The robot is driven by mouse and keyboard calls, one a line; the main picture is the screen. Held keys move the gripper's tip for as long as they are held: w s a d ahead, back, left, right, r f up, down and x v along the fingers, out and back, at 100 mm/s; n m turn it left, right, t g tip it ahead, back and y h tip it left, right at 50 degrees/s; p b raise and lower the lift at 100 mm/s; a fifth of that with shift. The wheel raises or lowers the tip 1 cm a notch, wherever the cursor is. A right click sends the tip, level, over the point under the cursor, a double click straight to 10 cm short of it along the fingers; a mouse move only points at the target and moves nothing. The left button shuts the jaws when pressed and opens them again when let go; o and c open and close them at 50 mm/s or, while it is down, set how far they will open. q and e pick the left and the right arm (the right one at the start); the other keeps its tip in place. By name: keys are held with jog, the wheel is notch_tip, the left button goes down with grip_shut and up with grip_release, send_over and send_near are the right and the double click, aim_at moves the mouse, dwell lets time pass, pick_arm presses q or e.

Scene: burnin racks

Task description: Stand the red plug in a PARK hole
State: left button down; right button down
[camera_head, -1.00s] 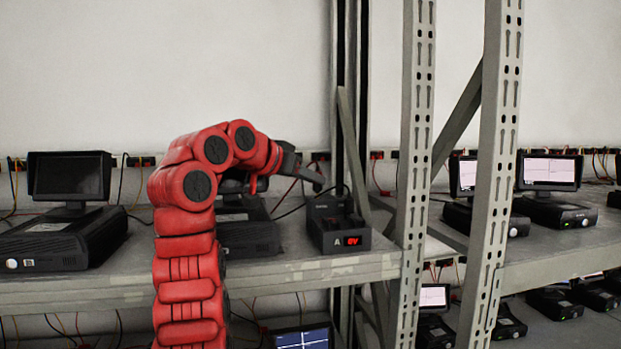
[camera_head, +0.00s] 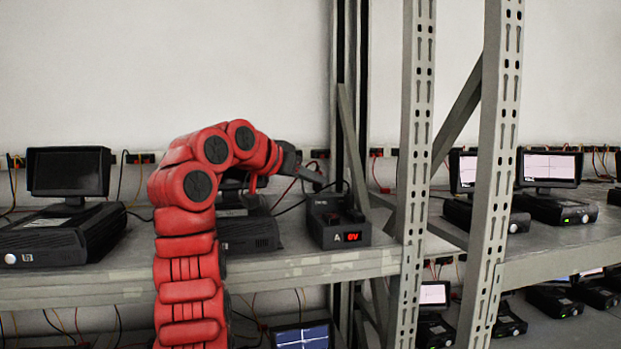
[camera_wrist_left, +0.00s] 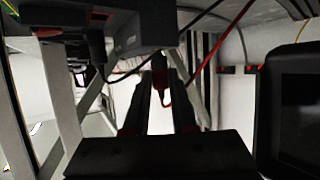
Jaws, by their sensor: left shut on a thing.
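My left gripper (camera_head: 316,181) reaches over the shelf from the left, its tips just above and behind the black box marked A (camera_head: 340,226). The box has a red lit display reading 0V and dark fittings on its top. In the left wrist view my left gripper (camera_wrist_left: 161,72) is shut on the red plug (camera_wrist_left: 159,63), which shows as a small dark red piece between the fingertips. A red lead hangs close to it. The box's holes and any PARK label cannot be made out. My right gripper is not in view.
Black units with screens stand on the grey shelf (camera_head: 120,285), one at left (camera_head: 68,225) and one behind my arm. A slotted grey upright (camera_head: 413,130) stands right of box A. Loose cables and a wall socket strip run behind.

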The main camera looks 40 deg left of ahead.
pick_arm(q)
jog(key=shift+f+b, duration=0.35)
jog(key=shift+c, duration=1.3)
grip_release()
jog(key=shift+r, duration=0.1)
notch_tip(320, 180, up, 6)
jog(key=p, duration=0.5)
jog(key=shift+f+p, duration=0.25)
jog(key=shift+p, duration=0.1)
jog(key=shift+f, duration=0.15)
